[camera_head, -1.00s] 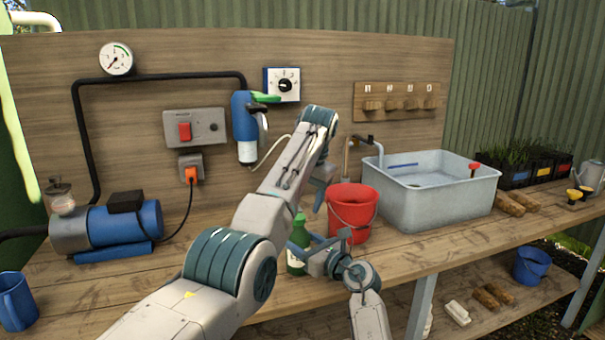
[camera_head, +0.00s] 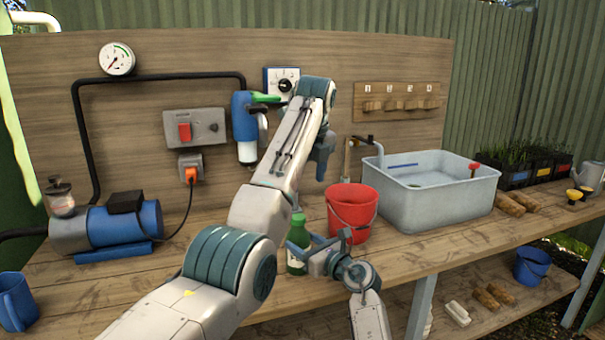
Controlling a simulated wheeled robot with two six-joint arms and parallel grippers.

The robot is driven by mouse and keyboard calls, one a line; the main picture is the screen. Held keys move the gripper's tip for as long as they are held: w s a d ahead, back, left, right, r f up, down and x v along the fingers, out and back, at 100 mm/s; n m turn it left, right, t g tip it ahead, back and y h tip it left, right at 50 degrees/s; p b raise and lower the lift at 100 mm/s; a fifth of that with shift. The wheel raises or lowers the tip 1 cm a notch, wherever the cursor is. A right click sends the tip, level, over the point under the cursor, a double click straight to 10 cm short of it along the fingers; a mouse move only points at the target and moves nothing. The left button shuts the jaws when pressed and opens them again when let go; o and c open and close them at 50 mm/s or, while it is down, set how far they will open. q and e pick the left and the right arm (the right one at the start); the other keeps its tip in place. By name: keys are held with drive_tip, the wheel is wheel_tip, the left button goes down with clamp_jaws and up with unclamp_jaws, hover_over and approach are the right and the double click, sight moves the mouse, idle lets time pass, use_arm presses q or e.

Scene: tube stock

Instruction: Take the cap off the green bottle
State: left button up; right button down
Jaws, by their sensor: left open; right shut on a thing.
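The green bottle (camera_head: 297,265) stands upright on the workbench, left of the red bucket. My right gripper (camera_head: 303,245) is shut around its body from the right side. The bottle's upper end is close to my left arm's link, and I cannot make out whether a cap is on it. My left gripper (camera_head: 321,172) hangs pointing down, above and a little right of the bottle, clear of it. It is open; its fingers are small and partly hidden by my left arm, and I see no cap in them.
A red bucket (camera_head: 353,222) stands just right of the bottle. Behind it is a grey sink (camera_head: 440,208) with a tap (camera_head: 377,150). A blue pump (camera_head: 125,226) and a blue mug (camera_head: 15,302) are at the left. The bench between pump and bottle is mostly clear, apart from my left arm.

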sight(298, 217)
use_arm(q)
drive_tip(key=w+f+m, duration=0.1)
drive_tip(key=f, duration=0.2)
drive_tip(key=w+a+f+m, duration=0.1)
drive_tip(key=f, duration=0.3)
drive_tip(key=w+a+f+m, duration=0.1)
drive_tip(key=f+m, duration=0.1)
drive_tip(key=f, duration=0.2)
drive_tip(key=shift+a, duration=0.1)
drive_tip(key=shift+c, duration=0.4)
drive_tip(key=c, duration=1.1)
drive_tip(key=n, duration=0.2)
drive_tip(key=n+y, duration=0.1)
drive_tip(key=n, duration=0.1)
drive_tip(key=shift+w+r+n, duration=0.1)
drive_tip(key=shift+r+n, duration=0.1)
drive_tip(key=shift+n, duration=0.2)
drive_tip(key=shift+f+n+y, duration=0.1)
drive_tip(key=shift+n+y, duration=0.4)
drive_tip(key=shift+n, duration=0.4)
drive_tip(key=shift+g, duration=0.3)
